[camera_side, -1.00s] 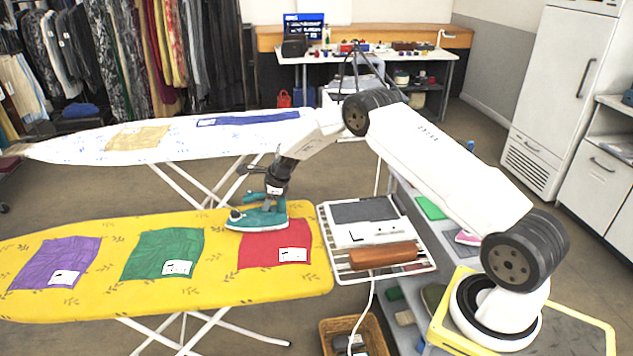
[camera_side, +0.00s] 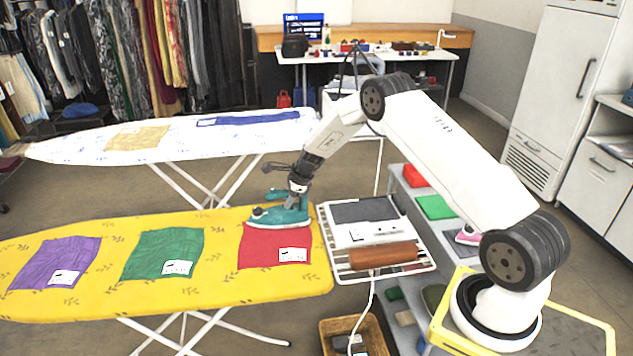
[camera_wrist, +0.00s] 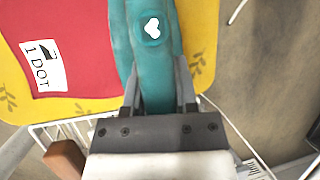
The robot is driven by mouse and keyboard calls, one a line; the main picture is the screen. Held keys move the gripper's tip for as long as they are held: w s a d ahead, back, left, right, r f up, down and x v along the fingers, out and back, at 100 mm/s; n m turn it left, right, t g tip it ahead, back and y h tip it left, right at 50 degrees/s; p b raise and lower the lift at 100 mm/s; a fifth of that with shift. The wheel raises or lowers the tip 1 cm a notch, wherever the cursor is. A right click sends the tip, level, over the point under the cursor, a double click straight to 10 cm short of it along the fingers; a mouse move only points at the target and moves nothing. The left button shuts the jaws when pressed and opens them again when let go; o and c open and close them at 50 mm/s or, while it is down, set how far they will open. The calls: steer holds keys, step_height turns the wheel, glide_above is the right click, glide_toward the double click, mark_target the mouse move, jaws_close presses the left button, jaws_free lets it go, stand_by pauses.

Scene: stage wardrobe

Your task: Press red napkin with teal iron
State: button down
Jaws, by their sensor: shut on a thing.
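The red napkin (camera_side: 262,251) lies on the yellow ironing board, near its right end. It has a white label, which reads "1 DOT" in the wrist view (camera_wrist: 80,50). My gripper (camera_side: 296,203) is shut on the teal iron (camera_side: 270,217). In the wrist view the teal iron (camera_wrist: 153,60) sits between my fingers (camera_wrist: 157,95), beside the napkin's right edge.
A green napkin (camera_side: 160,254) and a purple napkin (camera_side: 55,262) lie further left on the yellow board (camera_side: 215,285). A white rack (camera_side: 405,268) with a brown roller (camera_side: 383,254) stands at the board's right end. A white board (camera_side: 85,147) stands behind.

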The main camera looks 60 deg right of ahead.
steer(key=shift+s+d, duration=0.4)
steer(key=shift+s, duration=0.05)
steer(key=shift+w+r, duration=0.1)
steer(key=shift+r, duration=4.1)
